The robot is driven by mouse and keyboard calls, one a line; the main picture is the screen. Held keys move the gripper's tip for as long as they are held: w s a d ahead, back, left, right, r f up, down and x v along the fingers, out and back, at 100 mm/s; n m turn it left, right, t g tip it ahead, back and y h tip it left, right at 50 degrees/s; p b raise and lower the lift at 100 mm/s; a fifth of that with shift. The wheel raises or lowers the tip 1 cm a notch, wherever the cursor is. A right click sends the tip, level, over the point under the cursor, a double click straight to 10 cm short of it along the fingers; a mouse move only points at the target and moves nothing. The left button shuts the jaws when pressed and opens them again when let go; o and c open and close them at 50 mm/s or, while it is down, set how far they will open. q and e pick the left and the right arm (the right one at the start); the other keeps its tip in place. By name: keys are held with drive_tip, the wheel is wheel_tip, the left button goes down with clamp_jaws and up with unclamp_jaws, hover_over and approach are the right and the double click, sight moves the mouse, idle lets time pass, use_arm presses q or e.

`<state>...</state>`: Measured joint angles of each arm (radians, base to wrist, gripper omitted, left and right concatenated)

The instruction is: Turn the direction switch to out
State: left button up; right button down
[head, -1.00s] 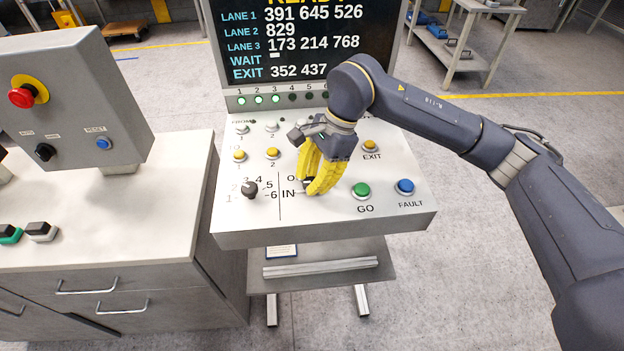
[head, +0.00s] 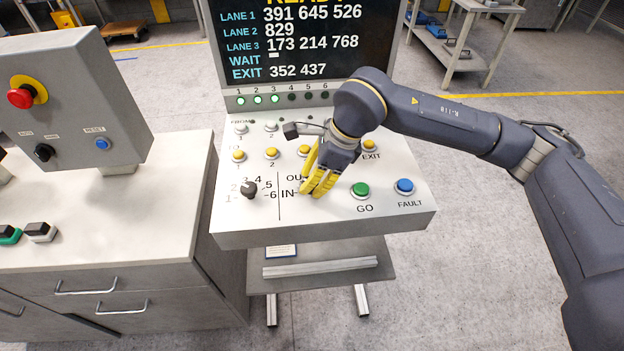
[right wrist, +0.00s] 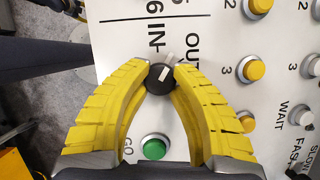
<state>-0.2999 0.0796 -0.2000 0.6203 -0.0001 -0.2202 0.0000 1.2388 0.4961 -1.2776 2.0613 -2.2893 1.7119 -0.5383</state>
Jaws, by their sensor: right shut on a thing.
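The direction switch is a round black knob with a white pointer (right wrist: 160,76) in the right wrist view, beside the IN and OUT labels. Its pointer lies between the two labels, tilted off IN towards OUT. In the head view the knob is mostly hidden by the fingers. My right gripper (right wrist: 160,68) has yellow ribbed fingers, shut on the knob from both sides near their tips. In the head view, my right gripper (head: 310,190) reaches down onto the panel from the right. My left gripper is not in view.
A green GO button (head: 360,190) and a blue FAULT button (head: 405,187) sit right of the switch. A black lane selector (head: 249,189) is to its left. Yellow buttons line the panel (head: 330,223) behind. The screen (head: 290,45) stands at the back.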

drive_tip(key=m+t, duration=0.1)
drive_tip(key=m, duration=0.1)
drive_tip(key=m+t, duration=0.1)
drive_tip(key=m, duration=0.2)
drive_tip(key=shift+s+a+h, duration=0.1)
drive_tip(key=shift+h, duration=0.2)
drive_tip(key=shift+m, duration=0.4)
drive_tip(key=c, duration=1)
unclamp_jaws()
drive_tip(key=v, duration=1.2)
drive_tip(key=shift+s+a, duration=0.1)
